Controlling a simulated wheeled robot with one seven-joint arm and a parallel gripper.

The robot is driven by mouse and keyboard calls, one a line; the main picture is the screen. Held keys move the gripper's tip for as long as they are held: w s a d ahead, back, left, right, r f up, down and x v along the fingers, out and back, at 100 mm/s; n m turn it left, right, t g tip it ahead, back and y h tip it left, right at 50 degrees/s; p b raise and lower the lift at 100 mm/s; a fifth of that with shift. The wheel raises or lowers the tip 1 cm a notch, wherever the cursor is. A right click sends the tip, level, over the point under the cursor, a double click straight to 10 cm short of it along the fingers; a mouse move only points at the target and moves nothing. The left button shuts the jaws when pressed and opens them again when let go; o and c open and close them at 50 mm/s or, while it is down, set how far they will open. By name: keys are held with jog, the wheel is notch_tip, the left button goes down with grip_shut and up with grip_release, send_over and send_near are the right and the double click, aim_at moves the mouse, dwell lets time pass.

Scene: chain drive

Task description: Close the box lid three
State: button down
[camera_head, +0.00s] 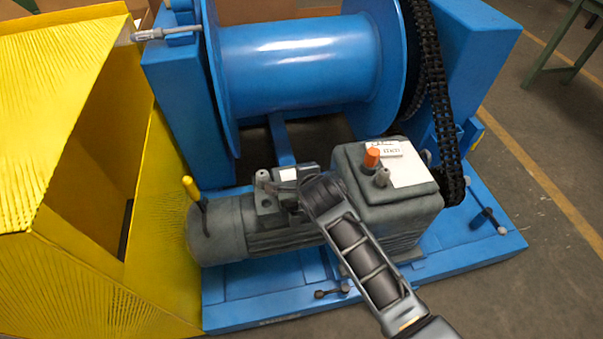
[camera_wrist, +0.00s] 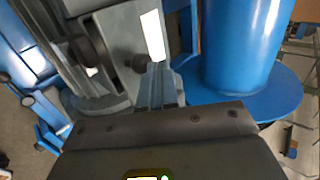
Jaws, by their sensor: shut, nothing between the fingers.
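My gripper (camera_wrist: 158,88) is shut and empty; its grey fingers point up the wrist view toward grey motor parts. In the head view my arm reaches in from the lower right, and its end covers part of the grey motor (camera_head: 230,225). A small grey box-like part (camera_head: 268,194) sits on top of the motor, just left of my arm's end. I cannot tell whether its lid is open or whether my fingers touch it. A larger grey gearbox housing (camera_head: 405,215) with a white label stands to the right. I see no marking that names lid three.
A blue drum (camera_head: 300,55) stands behind the motor, with a black chain (camera_head: 445,130) on its right. A yellow corrugated enclosure (camera_head: 60,120) with an open side stands at the left. An orange cap (camera_head: 371,157) rises from the gearbox. The floor at the right is mostly clear.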

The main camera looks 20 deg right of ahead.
jog(key=shift+t, duration=0.8)
jog(key=shift+s+a+f+b, duration=0.1)
jog(key=shift+s+f+b, duration=0.25)
jog(key=shift+f+b, duration=0.5)
jog(key=shift+s+a+f+b, duration=0.1)
jog(key=shift+s+f+b, duration=0.35)
jog(key=shift+b, duration=0.6)
jog(key=shift+s+f+b, duration=0.3)
jog(key=shift+f+b, duration=0.45)
jog(key=shift+b, duration=0.2)
jog(key=shift+f, duration=0.1)
